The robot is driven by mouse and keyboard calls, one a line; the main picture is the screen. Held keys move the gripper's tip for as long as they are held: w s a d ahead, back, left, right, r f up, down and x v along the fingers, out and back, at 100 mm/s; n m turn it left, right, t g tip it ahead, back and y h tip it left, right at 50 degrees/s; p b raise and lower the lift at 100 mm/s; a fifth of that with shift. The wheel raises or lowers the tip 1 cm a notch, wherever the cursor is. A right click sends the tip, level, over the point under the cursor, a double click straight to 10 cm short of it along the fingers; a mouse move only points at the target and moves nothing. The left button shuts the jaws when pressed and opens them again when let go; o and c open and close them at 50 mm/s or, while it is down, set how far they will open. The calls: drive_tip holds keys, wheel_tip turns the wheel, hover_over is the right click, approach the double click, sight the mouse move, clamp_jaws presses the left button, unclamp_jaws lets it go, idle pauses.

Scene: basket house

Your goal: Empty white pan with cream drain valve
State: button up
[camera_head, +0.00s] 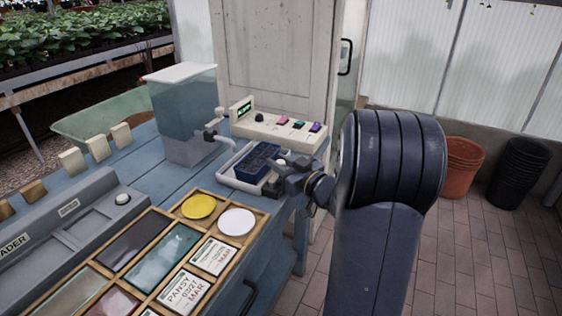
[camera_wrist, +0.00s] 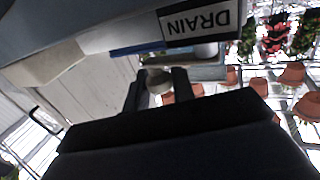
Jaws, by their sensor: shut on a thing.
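The white pan (camera_head: 228,181) sits near the bench's front edge in the head view, with a dark blue cell tray (camera_head: 262,153) in it. Whether water is in the pan cannot be seen. My gripper (camera_head: 276,184) is at the pan's right front corner. In the wrist view its dark fingers are shut on a cream-grey round knob (camera_wrist: 158,80), apparently the drain valve. The valve is mostly hidden by my gripper in the head view.
A clear water tank (camera_head: 184,125) with a tap stands behind the pan. A cream control box (camera_head: 279,130) with coloured switches is at the back right. A wooden compartment tray (camera_head: 155,200) lies to the left. Stacked terracotta (camera_head: 461,167) and black pots (camera_head: 519,172) stand on the floor at right.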

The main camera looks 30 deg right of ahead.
drive_tip(key=o, duration=0.9)
drive_tip(key=p+v, duration=0.1)
drive_tip(key=v, duration=0.9)
drive_tip(key=shift+s, duration=0.4)
drive_tip(key=shift+w+d, duration=0.1)
drive_tip(key=b+x, duration=0.1)
drive_tip(key=x, duration=0.9)
drive_tip(key=shift+w, duration=0.35)
drive_tip(key=shift+f+b, duration=0.1)
drive_tip(key=shift+b, duration=0.2)
drive_tip(key=shift+s+m+h, duration=0.1)
drive_tip(key=shift+m+h, duration=0.2)
drive_tip(key=shift+h, duration=0.2)
drive_tip(key=shift+r, duration=0.2)
